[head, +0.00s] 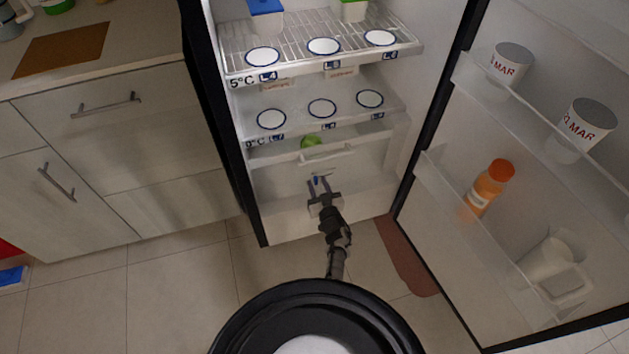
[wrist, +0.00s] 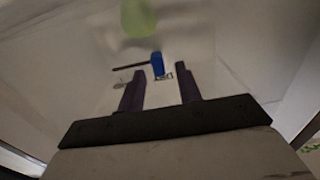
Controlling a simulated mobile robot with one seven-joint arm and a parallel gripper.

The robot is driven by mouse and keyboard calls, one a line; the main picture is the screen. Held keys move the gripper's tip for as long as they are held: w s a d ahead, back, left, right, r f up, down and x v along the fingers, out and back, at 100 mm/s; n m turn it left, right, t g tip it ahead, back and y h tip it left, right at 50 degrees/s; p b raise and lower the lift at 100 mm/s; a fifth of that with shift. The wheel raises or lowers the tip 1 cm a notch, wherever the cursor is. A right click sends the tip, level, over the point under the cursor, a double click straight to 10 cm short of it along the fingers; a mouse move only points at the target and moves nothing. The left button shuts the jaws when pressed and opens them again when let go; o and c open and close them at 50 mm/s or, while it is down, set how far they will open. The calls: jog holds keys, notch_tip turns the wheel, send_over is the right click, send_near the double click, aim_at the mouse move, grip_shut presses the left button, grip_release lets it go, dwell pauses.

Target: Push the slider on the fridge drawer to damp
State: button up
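The fridge drawer (head: 345,168) is the pale front below the lower shelf. Its slider is a small blue knob (wrist: 158,63) at the right end of a dark track (wrist: 130,67) in the wrist view. A small marked label (wrist: 163,77) sits just under the knob; its print is too blurred to read. The blue slider also shows in the head view (head: 315,180). My gripper (head: 323,184) is in front of the drawer. In the wrist view its two fingers (wrist: 160,74) are apart with nothing held, and the knob appears between their tips. I cannot tell whether they touch it.
A green item (head: 312,141) shows in the drawer. The open fridge door (head: 440,220) stands to the right, with cups and an orange bottle (head: 489,186). Cabinets (head: 110,150) are on the left; a brown mat (head: 405,258) lies by the door.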

aim_at(331, 172)
jog(key=shift+w, duration=0.1)
grip_shut()
dwell(0.3)
jog(key=shift+d, duration=0.1)
jog(key=d, duration=0.1)
jog(key=w+d+b, duration=0.1)
jog(key=d, duration=0.1)
jog(key=w+d, duration=0.1)
jog(key=d, duration=0.1)
jog(key=shift+d, duration=0.2)
jog(key=shift+d+r, duration=0.15)
jog(key=shift+d, duration=0.1)
